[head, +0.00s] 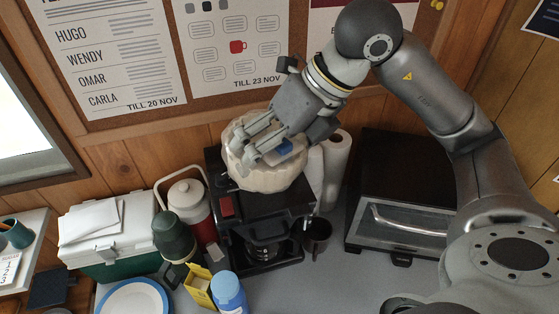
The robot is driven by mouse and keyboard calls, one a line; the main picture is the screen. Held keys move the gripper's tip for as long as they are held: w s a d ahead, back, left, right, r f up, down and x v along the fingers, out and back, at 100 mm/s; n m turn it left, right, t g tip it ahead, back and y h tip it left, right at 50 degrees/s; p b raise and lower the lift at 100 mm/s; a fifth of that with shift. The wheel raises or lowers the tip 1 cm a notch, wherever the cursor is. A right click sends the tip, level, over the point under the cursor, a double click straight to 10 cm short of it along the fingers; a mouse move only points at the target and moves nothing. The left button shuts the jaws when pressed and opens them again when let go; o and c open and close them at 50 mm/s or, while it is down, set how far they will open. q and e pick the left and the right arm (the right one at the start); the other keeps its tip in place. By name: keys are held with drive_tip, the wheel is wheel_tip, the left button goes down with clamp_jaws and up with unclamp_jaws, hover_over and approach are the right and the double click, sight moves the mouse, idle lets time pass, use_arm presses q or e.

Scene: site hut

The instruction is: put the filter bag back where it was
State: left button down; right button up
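A cream, rounded thing with a ruffled rim (262,181) sits on top of the black coffee maker (258,212); it looks like a filter bag or a stack of filters, but I cannot be sure. My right gripper (258,150) reaches down from the upper right, its fingers over the cream thing's upper side. A small blue patch (284,149) shows beside the fingers. The fingers hide part of the cream thing, and I cannot tell whether they touch or grip anything. My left gripper is not in view.
A white paper roll (337,165) and a toaster oven (395,215) stand right of the coffee maker. A dark mug (317,236) stands beside it. A red jug (190,205), green flask (173,236), yellow box (199,287) and blue bottle (229,292) crowd the left.

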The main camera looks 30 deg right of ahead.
drive_tip(key=w+d+f, duration=0.1)
drive_tip(key=f, duration=0.1)
drive_tip(key=w+d+f, duration=0.2)
drive_tip(key=w+d+f+p, duration=0.1)
drive_tip(key=d+f, duration=0.1)
drive_tip(key=shift+w+f, duration=0.3)
drive_tip(key=shift+w, duration=0.1)
drive_tip(key=shift+w+f, duration=0.1)
drive_tip(key=shift+f, duration=0.25)
drive_tip(key=shift+f+p, duration=0.65)
drive_tip(key=shift+f, duration=0.6)
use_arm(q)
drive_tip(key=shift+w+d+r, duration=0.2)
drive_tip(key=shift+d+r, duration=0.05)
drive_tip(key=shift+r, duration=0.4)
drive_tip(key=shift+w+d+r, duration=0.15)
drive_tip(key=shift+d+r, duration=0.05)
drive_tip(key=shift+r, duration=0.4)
use_arm(e)
drive_tip(key=shift+f, duration=0.1)
drive_tip(key=shift+f, duration=0.1)
drive_tip(key=o, duration=0.7)
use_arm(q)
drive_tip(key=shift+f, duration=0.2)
use_arm(e)
drive_tip(key=shift+o, duration=0.4)
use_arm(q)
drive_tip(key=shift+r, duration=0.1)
